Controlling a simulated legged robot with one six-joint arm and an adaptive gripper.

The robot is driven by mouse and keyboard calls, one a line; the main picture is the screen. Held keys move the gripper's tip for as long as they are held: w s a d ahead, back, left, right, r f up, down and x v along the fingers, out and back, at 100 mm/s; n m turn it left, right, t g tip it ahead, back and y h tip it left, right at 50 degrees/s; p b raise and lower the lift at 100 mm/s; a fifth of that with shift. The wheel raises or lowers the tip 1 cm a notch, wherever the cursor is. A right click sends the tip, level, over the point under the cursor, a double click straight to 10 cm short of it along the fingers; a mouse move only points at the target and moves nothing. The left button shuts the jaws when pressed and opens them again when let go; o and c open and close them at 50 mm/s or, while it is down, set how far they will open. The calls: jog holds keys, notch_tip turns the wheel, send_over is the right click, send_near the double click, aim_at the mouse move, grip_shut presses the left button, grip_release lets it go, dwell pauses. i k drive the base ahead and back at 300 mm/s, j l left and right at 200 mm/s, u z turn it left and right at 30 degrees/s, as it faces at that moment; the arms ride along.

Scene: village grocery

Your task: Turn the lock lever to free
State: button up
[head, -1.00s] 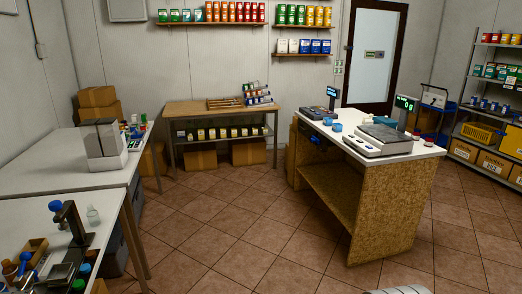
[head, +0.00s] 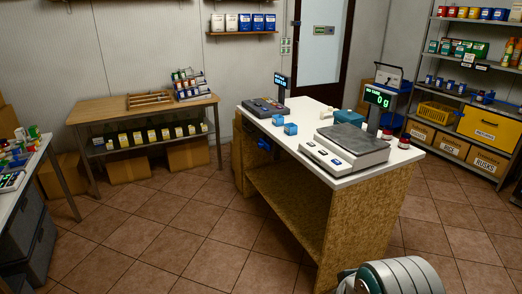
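I cannot make out a lock lever for certain in the head view. The counter (head: 300,116) with a white top and chipboard sides stands right of centre. On it is a flat grey scale (head: 348,142) with a display on a post (head: 377,98) reading 0 g. A small blue part (head: 264,144) shows on the counter's left side, too small to identify. My gripper is not in view; only a rounded grey and teal part of my own arm shows at the bottom right.
A wooden table (head: 95,109) is at the back left. A metal shelf (head: 418,82) with a yellow box (head: 490,127) is at the right. Tiled floor is clear in front.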

aim_at(262, 142)
jog(key=i+l+u, duration=0.25)
jog(key=i+l, duration=0.4)
jog(key=i+j+u, duration=0.1)
jog(key=i+j, duration=0.15)
jog(key=i, duration=0.65)
jog(key=i+j+u, duration=0.1)
jog(key=i, duration=0.75)
jog(key=i+j+u, duration=0.1)
jog(key=i, duration=0.8)
